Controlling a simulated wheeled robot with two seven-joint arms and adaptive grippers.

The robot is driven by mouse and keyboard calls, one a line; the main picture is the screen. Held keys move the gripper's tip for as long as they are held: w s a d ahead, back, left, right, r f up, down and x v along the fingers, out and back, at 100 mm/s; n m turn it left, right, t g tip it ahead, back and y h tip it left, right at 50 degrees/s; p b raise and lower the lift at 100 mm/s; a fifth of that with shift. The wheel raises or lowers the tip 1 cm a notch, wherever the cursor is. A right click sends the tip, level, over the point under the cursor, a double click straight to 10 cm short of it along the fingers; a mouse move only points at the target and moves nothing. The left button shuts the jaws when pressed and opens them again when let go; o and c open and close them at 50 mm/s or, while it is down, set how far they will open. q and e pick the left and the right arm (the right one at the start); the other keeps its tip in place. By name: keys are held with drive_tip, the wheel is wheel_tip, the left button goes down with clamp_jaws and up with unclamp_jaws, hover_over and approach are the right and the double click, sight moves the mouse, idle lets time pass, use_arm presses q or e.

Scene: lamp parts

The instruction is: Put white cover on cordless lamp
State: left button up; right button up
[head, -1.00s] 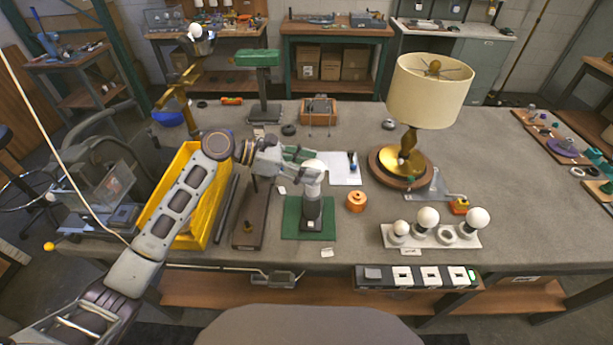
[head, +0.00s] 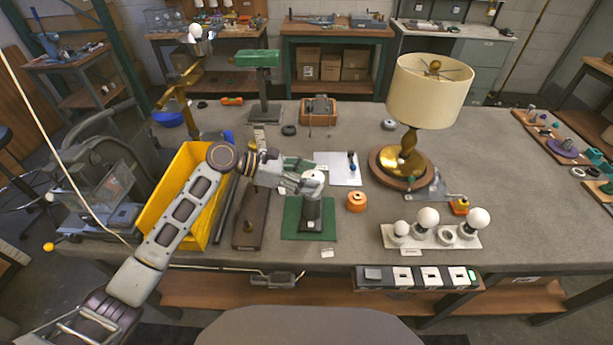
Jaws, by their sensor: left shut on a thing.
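The white cover (head: 313,179) is a small rounded piece in the head view, right above the dark cordless lamp body (head: 311,214). The lamp body stands upright on a green mat (head: 291,228) near the front of the table. My left gripper (head: 309,186) comes in from the left and is shut on the white cover, and its fingers hide part of it. The cover lines up with the lamp body, but I cannot tell whether the two are touching. My right gripper is not in view.
An orange round part (head: 357,202) stands right of the mat. A white rack with bulbs (head: 432,240) is at the front right. A brass table lamp (head: 402,160) stands behind it. A yellow bin (head: 172,210) is at the left.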

use_arm(q)
drive_tip(key=o, duration=0.9)
drive_tip(key=shift+f, duration=0.1)
drive_tip(key=shift+c, duration=0.2)
drive_tip(key=shift+a+r, duration=0.2)
drive_tip(key=shift+a, duration=0.05)
drive_tip(key=v, duration=1.1)
drive_tip(key=shift+a, duration=0.25)
drive_tip(key=shift+s, duration=0.15)
